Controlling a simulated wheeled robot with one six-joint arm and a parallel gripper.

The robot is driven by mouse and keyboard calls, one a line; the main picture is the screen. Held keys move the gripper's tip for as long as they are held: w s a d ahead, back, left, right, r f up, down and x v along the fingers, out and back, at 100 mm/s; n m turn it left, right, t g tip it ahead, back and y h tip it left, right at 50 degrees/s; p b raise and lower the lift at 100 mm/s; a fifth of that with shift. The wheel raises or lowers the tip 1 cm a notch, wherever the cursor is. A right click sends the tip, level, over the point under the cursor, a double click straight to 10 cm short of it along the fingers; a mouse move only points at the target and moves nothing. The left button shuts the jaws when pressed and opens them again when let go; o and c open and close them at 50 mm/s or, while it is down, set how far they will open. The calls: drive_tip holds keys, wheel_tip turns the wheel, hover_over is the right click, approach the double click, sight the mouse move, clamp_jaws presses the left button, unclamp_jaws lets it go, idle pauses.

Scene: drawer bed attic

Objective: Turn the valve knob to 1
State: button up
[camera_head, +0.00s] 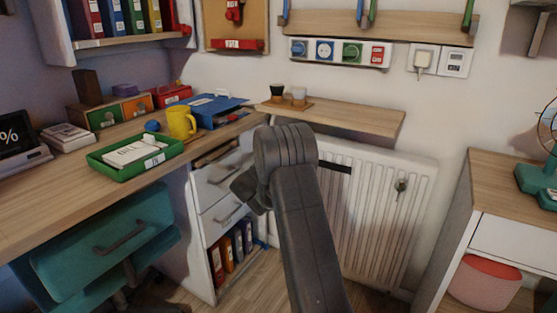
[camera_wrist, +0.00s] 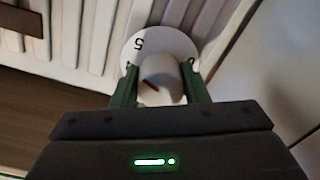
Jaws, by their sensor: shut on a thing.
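The valve knob (camera_wrist: 158,78) is white with a red mark on its face, seen in the wrist view. In the head view my arm covers the area left of the white radiator (camera_head: 375,215), and I cannot make out the knob or fingertips there.
A wooden shelf (camera_head: 350,115) with two small cups runs above the radiator. The desk (camera_head: 60,205) with a green tray (camera_head: 105,160) and white drawers (camera_head: 225,180) stand left. A white cabinet (camera_head: 510,240) stands right. Wood floor shows between.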

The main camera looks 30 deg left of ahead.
drive_tip(key=n, duration=0.9)
drive_tip(key=shift+n, duration=0.4)
drive_tip(key=n, duration=0.4)
drive_tip(key=n+p, duration=0.1)
drive_tip(key=n, duration=0.3)
drive_tip(key=shift+r+n+h, duration=0.15)
drive_tip(key=shift+n+h, duration=0.15)
drive_tip(key=shift+n, duration=0.1)
drive_tip(key=n+p, duration=0.2)
drive_tip(key=n, duration=0.2)
drive_tip(key=n+p, duration=0.3)
drive_tip(key=n, duration=0.1)
drive_tip(key=shift+a+n, duration=0.1)
drive_tip(key=shift+n, duration=0.3)
drive_tip(key=n+p, duration=0.2)
drive_tip(key=n, duration=0.2)
drive_tip(key=shift+n+p, duration=0.3)
drive_tip(key=shift+p, duration=0.1)
drive_tip(key=shift+n+p, duration=1.1)
drive_tip(key=shift+n, duration=1)
drive_tip(key=shift+f, duration=0.2)
